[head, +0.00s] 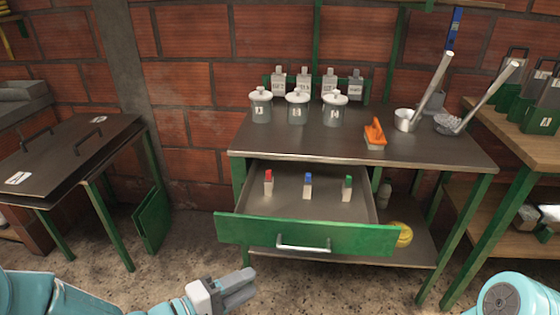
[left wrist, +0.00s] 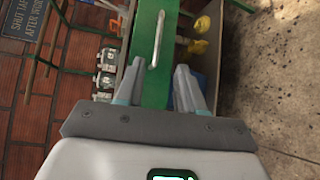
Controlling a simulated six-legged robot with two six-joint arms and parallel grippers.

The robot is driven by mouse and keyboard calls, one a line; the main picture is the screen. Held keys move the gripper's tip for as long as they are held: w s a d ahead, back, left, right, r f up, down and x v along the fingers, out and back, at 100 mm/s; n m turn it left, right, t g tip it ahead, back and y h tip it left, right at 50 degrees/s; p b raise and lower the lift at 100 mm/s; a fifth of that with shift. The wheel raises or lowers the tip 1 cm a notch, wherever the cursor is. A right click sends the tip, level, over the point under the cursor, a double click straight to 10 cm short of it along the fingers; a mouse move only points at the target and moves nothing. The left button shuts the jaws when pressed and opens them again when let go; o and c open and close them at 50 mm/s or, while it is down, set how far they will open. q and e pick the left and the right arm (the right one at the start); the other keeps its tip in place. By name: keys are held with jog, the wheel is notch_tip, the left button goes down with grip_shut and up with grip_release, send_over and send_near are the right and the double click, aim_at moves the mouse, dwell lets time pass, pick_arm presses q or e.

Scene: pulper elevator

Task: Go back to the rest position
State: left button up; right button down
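My left gripper (head: 238,284) is low in the head view, in front of the drawer and apart from it. In the left wrist view its two fingers (left wrist: 157,84) stand apart with nothing between them. The green-fronted drawer (head: 228,229) is pulled out; its metal handle (head: 303,244) is free, and the handle also shows beyond the fingers in the left wrist view (left wrist: 158,38). Part of my right arm (head: 508,296) shows at the lower right; its gripper is out of view.
The drawer holds small containers with red (head: 268,184), blue (head: 308,187) and green (head: 347,188) caps. A metal-topped table (head: 75,150) is at left. Floor between is clear.

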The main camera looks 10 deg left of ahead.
pick_arm(q)
jog(key=s+d+f+n+g+y, duration=0.1)
jog(key=d+f+g+y, duration=0.1)
jog(key=f, duration=0.6)
jog(key=s+d+f+n+g+y, duration=0.1)
jog(key=s+d+f, duration=0.1)
jog(key=f, duration=0.7)
jog(key=s+a+f+m+g+y, duration=0.2)
jog(key=s+f+m+g, duration=0.2)
jog(key=s+f, duration=0.2)
jog(key=s+a+f+m+g+y, duration=0.2)
jog(key=s+f+m+g+y, duration=0.15)
jog(key=s+f+m, duration=0.2)
notch_tip(320, 180, up, 19)
jog(key=p, duration=1.9)
jog(key=shift+s+d+m+h+p, duration=0.15)
jog(key=shift+s+m+h+p, duration=0.2)
jog(key=shift+s+m, duration=0.1)
jog(key=shift+f+g, duration=0.15)
jog(key=shift+g, duration=0.1)
